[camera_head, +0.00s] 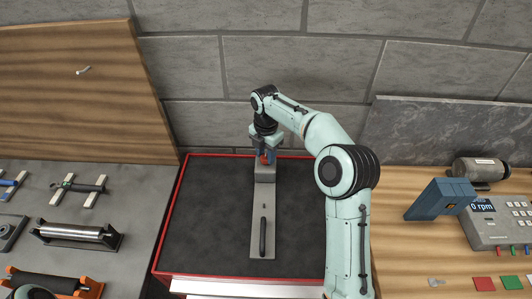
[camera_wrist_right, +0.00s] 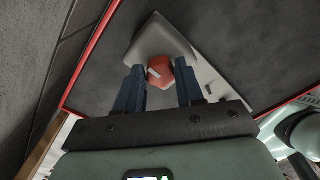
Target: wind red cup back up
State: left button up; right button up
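The small red cup (camera_head: 265,158) sits at the far end of a narrow grey fixture (camera_head: 257,215) on a dark, red-edged bench top (camera_head: 210,215). In the right wrist view the red cup (camera_wrist_right: 160,72) carries a pale mark, with a grey block (camera_wrist_right: 160,40) behind it. My right gripper (camera_head: 266,156) points down over it. In the wrist view its two blue fingers (camera_wrist_right: 160,75) stand on either side of the cup, close to it; I cannot tell whether they touch it. My left gripper is not in view.
A black handle (camera_head: 263,237) lies on the fixture's near part. At right are a control box (camera_head: 500,222) reading 0 rpm, a blue block (camera_head: 440,199) and a motor (camera_head: 481,169). Tools and a roller (camera_head: 75,232) lie at left. A stone wall stands behind.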

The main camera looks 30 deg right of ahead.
aim_at(266, 156)
jog(key=o, duration=0.3)
notch_tip(266, 156, up, 13)
jog(key=shift+r, duration=0.2)
dwell(0.3)
dwell(0.5)
